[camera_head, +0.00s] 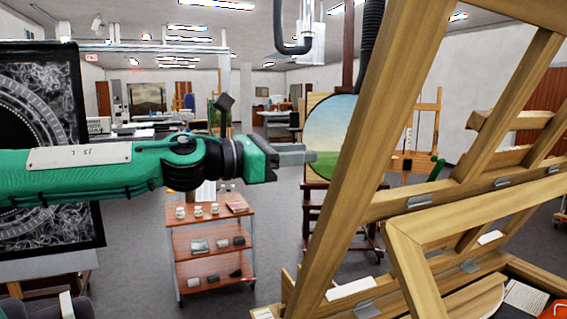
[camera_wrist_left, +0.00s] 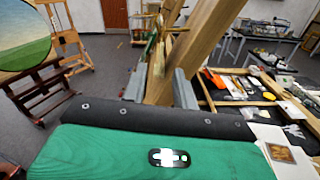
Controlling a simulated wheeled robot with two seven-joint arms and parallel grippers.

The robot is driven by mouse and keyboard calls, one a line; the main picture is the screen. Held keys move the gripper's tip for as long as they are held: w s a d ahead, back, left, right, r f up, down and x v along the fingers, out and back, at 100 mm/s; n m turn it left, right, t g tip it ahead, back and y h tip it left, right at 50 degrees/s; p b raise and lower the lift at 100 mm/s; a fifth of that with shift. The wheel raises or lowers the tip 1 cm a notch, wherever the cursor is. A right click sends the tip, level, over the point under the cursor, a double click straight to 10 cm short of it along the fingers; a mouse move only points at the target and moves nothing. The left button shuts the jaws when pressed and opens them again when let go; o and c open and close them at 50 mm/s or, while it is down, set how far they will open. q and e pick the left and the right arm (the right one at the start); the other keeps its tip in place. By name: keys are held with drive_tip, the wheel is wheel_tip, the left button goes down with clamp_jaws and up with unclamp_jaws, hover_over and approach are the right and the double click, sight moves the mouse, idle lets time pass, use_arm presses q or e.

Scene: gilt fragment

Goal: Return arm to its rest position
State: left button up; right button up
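My left arm (camera_head: 90,165), in a green sleeve, reaches in from the left in the head view, roughly level. Its gripper (camera_head: 303,155) points right, towards a large wooden easel frame (camera_head: 350,170). In the left wrist view the two grey fingers of the gripper (camera_wrist_left: 160,86) stand apart. A wooden beam (camera_wrist_left: 192,50) shows between and beyond them. I cannot tell whether the fingers touch the wood. I see nothing held. My right gripper is not in view.
A wooden trolley (camera_head: 213,222) with small jars stands below my left arm. A round landscape painting (camera_head: 330,130) is just beyond the gripper. A black framed panel (camera_head: 85,225) is at the left. A dark worktable (camera_wrist_left: 240,112) with tools lies right of the beam in the wrist view.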

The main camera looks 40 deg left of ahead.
use_arm(q)
drive_tip(key=shift+b+v, duration=0.45)
drive_tip(key=shift+v, duration=0.7)
drive_tip(key=shift+w+a, duration=0.1)
